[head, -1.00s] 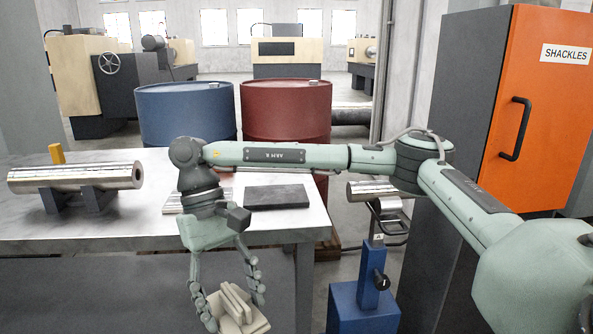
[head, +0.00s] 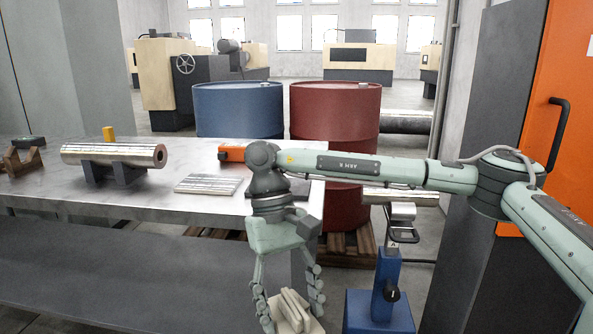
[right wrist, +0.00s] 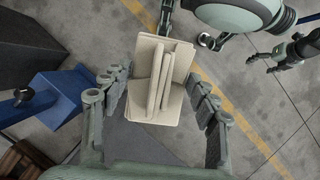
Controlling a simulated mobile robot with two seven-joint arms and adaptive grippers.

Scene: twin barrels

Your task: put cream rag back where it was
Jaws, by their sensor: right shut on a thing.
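The cream rag (head: 290,312) is a folded, stacked bundle low in the head view, in front of the table. My right gripper (head: 291,296) is shut on it, with fingers on both sides, pointing down. In the right wrist view the rag (right wrist: 161,82) shows whole between the fingers (right wrist: 160,98), above the grey floor. The rag is clear of the table top. My left gripper is outside the head view; what looks like it (right wrist: 285,55) is small at the right of the right wrist view, its opening unclear.
The metal table (head: 130,203) holds a steel cylinder (head: 112,154) on blocks, a ribbed plate (head: 208,184) and an orange item (head: 231,153). A blue stand (head: 380,308) is close right of my gripper. Blue (head: 238,112) and red barrels (head: 335,112) stand behind; an orange cabinet (head: 556,70) is at right.

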